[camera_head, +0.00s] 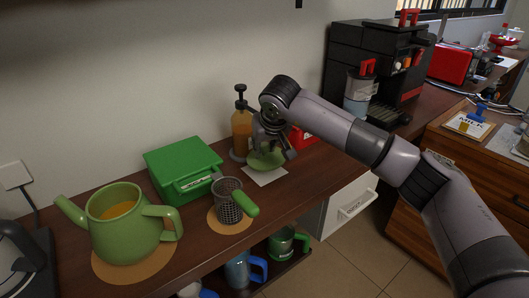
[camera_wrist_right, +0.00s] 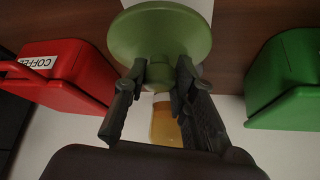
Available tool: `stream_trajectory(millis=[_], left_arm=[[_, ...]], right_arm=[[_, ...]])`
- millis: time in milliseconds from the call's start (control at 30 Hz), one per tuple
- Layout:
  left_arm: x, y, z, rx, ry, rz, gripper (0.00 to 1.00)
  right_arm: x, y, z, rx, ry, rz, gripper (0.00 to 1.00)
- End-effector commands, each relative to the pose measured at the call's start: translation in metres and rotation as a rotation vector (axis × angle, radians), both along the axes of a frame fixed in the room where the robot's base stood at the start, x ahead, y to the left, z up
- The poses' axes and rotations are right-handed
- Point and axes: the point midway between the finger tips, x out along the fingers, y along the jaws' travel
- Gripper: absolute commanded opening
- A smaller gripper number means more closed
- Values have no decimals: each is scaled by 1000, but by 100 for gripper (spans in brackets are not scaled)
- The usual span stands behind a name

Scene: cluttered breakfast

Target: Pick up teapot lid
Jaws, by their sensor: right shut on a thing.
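The teapot lid is a green disc (camera_head: 266,160); it fills the top middle of the right wrist view (camera_wrist_right: 160,42). My right gripper (camera_head: 270,143) is shut on the lid from above, its fingers (camera_wrist_right: 160,78) meeting at the lid's middle. The lid is at or just above a white square mat (camera_head: 268,176); I cannot tell whether they touch. The green teapot (camera_head: 127,238) stands open at the left on a round coaster (camera_head: 105,272), with orange liquid inside. My left gripper is not in view.
A pump bottle (camera_head: 241,130) stands close behind the lid. A green box (camera_head: 183,165) and a strainer with a green handle (camera_head: 230,205) are to its left. A red coffee box (camera_wrist_right: 65,75) is near the gripper. A coffee machine (camera_head: 375,70) stands further right.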

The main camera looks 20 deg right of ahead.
Motion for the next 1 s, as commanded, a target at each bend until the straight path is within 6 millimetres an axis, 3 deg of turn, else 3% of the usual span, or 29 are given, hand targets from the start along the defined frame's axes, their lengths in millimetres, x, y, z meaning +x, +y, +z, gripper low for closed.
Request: stream_trajectory(millis=[33, 100, 367, 700, 1000], left_arm=[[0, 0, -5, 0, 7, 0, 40], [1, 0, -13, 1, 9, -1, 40], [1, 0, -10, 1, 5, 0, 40], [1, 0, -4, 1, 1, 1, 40], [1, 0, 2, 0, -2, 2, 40]], right_arm=[[2, 0, 20, 1, -9, 0, 0], [-1, -2, 33, 0, -8, -1, 0], [-54, -22, 29, -1, -11, 1, 0], [-139, -53, 30, 1, -14, 0, 0], [-178, -66, 30, 3, -14, 0, 0]])
